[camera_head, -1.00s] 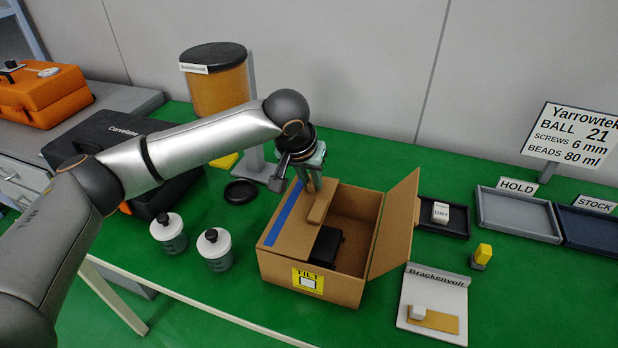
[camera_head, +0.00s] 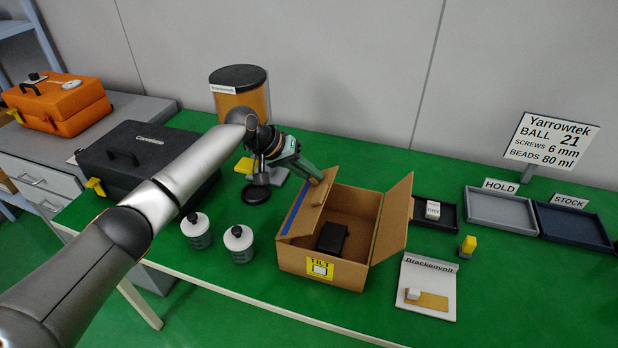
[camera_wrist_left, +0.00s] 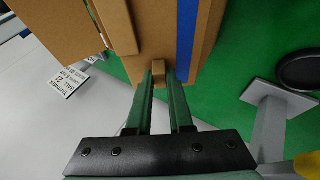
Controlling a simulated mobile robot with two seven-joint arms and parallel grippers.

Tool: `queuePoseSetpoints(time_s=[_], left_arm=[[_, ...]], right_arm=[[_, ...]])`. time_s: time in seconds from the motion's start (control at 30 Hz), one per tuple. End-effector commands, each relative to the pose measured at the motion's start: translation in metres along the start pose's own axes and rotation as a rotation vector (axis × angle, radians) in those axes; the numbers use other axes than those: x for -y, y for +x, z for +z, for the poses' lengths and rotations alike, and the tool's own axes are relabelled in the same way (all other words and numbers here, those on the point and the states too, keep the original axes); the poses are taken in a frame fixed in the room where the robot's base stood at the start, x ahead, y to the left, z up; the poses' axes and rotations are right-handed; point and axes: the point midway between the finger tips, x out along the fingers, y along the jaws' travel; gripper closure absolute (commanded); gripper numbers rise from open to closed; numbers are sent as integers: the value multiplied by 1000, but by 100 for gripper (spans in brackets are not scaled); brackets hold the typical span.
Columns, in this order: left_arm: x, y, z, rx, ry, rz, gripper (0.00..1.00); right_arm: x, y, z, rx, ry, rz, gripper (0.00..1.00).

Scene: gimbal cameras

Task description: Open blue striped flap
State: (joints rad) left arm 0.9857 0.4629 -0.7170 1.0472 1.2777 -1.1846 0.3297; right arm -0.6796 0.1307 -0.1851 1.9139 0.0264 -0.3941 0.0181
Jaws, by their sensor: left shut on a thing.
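The cardboard box (camera_head: 350,276) stands on the green table in the head view. Its left flap (camera_head: 305,219) carries a blue stripe (camera_head: 293,210) and is tilted up steeply at the box's left side. The opposite flap (camera_head: 393,217) stands open at the right. My right gripper is not in view.
A black block (camera_head: 331,238) lies inside the box. Two white jars (camera_head: 239,245) stand left of it, with a black case (camera_head: 130,155) and an amber canister (camera_head: 240,95) behind. Trays (camera_head: 500,212) and a Brackenvolt stand (camera_head: 428,285) are at the right.

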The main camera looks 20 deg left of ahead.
Motion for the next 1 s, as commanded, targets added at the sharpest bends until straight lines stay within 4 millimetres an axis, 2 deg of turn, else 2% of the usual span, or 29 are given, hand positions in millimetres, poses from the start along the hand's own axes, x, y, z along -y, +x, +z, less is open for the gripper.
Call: queuePoseSetpoints(time_s=[0.6,0.63,0.9,1.0], left_arm=[[-1,0,-3,2,-16,42,100],[-1,0,-3,2,-16,42,80],[0,0,-3,2,-16,40,50],[0,0,-3,2,-16,39,50]], right_arm=[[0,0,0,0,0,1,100],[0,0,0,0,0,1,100],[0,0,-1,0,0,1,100],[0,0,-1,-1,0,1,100]])
